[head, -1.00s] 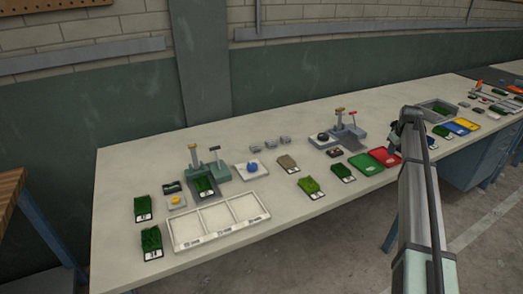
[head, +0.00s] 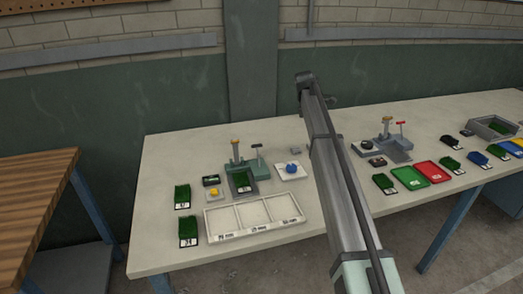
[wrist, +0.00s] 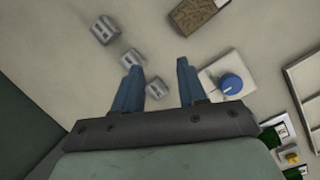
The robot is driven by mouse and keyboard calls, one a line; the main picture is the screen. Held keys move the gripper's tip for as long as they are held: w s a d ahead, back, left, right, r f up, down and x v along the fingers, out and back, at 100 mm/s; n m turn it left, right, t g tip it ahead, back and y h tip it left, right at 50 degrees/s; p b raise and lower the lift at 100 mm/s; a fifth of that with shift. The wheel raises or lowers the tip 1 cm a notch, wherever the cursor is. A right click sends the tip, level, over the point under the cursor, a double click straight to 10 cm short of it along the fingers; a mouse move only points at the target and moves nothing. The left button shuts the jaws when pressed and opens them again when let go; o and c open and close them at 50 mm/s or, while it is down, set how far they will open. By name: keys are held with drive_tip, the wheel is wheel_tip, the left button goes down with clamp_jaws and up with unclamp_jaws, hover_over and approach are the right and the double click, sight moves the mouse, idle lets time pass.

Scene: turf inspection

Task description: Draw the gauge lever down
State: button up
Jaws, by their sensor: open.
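The left gauge (head: 248,166) is a grey-green stand with a yellow-topped post and a lever (head: 257,148) with a dark handle. A green turf sample (head: 242,183) lies at its base. Another gauge (head: 388,144) farther right has a lever with a red handle (head: 400,123). My gripper (wrist: 160,80) is open and empty, pointing down over the bench. In the wrist view it is between grey blocks and a white plate (wrist: 214,70) with a blue knob (wrist: 230,84). No gauge lever is clear in the wrist view.
A white three-part tray (head: 255,232) lies in front of the left gauge. The blue knob (head: 292,168) stands just right of that gauge. Grey blocks (wrist: 103,30) sit near my fingers. Green (head: 410,177) and red trays (head: 433,171) lie right.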

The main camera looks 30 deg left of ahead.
sight(258, 156)
drive_tip(key=s+a+r+n+h, duration=0.1)
drive_tip(key=s+a+r+n, duration=0.2)
drive_tip(key=s+a, duration=0.65)
drive_tip(key=s+a+r+n+h, duration=0.1)
drive_tip(key=s+a+r+n, duration=0.2)
drive_tip(key=s+a, duration=0.65)
drive_tip(key=w+d+f, duration=0.1)
drive_tip(key=f, duration=0.3)
drive_tip(key=w+d+f, duration=0.1)
drive_tip(key=w+f, duration=0.1)
drive_tip(key=f, duration=0.2)
drive_tip(key=w+d+f, duration=0.1)
drive_tip(key=f, duration=0.3)
drive_tip(key=shift+w+f, duration=0.3)
drive_tip(key=shift+f, duration=0.05)
drive_tip(key=shift+c, duration=0.5)
clamp_jaws()
